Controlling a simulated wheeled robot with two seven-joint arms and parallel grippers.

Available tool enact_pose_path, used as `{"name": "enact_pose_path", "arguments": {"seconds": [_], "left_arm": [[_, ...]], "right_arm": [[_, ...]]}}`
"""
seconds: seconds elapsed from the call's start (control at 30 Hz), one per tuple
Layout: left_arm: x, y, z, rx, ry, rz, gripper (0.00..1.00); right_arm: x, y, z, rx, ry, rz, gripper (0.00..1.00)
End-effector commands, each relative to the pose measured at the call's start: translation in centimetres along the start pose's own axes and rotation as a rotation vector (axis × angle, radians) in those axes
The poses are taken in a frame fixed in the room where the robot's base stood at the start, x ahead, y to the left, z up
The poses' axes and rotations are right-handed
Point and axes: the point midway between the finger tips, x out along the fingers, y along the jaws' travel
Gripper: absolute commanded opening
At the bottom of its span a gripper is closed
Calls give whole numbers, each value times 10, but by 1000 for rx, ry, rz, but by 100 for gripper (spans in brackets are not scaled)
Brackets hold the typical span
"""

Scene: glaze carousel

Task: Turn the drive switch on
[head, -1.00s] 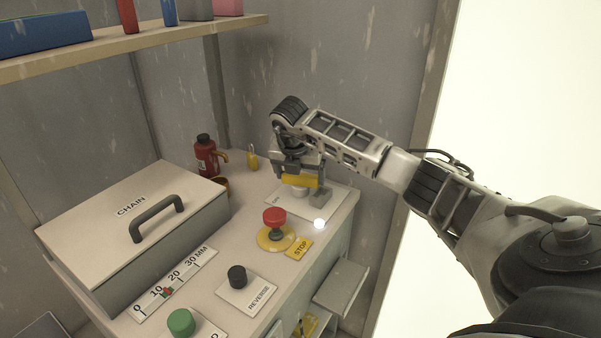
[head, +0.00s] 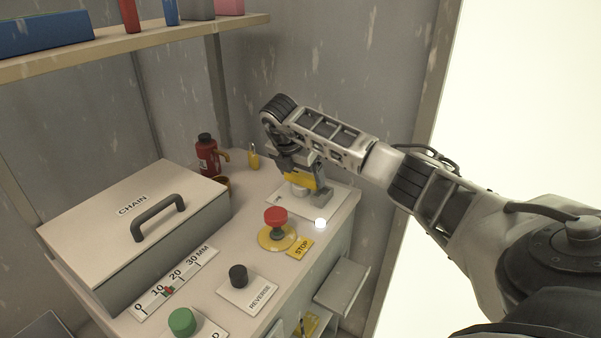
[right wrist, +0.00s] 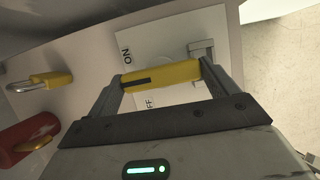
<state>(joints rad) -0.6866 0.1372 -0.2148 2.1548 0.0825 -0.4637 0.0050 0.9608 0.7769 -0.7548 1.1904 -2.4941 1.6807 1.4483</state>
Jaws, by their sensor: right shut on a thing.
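The drive switch has a yellow bar handle (head: 300,179) on a pale round base, mounted on a white plate (head: 330,203) at the far right end of the bench. My right gripper (head: 298,176) is shut on the handle from above. In the right wrist view the handle (right wrist: 162,76) lies between the two fingers, and a dark mark shows on its left part. The plate (right wrist: 178,40) carries the word ON and a partly covered word ending in FF. The dark mark lies between the two words. My left gripper is not in view.
A red mushroom button (head: 276,218) with a STOP label stands just in front of the switch. A small lit white lamp (head: 320,224) is at the bench edge. A yellow padlock (head: 254,158) and a red bottle (head: 208,155) stand left of the gripper, beyond the CHAIN box (head: 130,220).

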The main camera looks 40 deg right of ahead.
Motion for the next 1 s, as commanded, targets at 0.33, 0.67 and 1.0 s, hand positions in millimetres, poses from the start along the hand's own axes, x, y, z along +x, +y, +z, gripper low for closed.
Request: {"name": "enact_pose_path", "arguments": {"seconds": [0.33,0.67,1.0], "left_arm": [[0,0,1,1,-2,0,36],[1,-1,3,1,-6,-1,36],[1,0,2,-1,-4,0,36]], "right_arm": [[0,0,0,5,0,0,100],[-35,1,1,3,-2,6,100],[-118,1,1,5,-3,6,100]]}}
